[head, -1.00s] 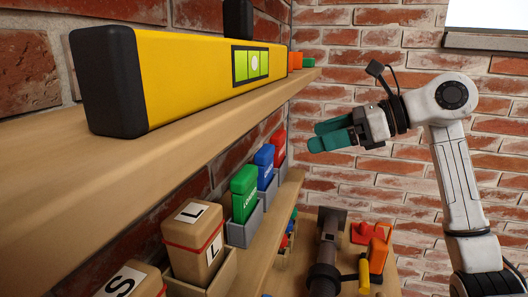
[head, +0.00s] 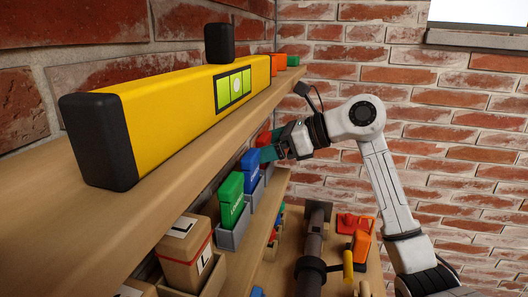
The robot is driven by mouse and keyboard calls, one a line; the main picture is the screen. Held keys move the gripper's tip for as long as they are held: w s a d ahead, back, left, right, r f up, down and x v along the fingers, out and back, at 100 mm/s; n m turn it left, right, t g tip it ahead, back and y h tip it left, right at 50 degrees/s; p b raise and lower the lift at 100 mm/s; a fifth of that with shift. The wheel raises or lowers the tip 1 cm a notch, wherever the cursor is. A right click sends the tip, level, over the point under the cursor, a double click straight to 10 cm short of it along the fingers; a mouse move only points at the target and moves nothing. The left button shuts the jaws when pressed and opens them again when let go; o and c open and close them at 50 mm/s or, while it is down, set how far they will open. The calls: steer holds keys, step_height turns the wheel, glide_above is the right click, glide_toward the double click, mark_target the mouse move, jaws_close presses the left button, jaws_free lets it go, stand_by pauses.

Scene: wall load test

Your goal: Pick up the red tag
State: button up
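The red tag (head: 263,138) looks like a small red block standing in the row on the middle shelf, behind the blue one.
A blue block (head: 250,167) and a green block (head: 231,198) stand in grey bins nearer me, then a cardboard box (head: 186,250). The upper shelf (head: 150,189) with a yellow level (head: 180,107) overhangs at left. Tools lie on the lower bench (head: 329,226).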

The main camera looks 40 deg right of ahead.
steer(key=shift+c, duration=0.4)
steer(key=c, duration=1)
steer(key=shift+o, duration=0.2)
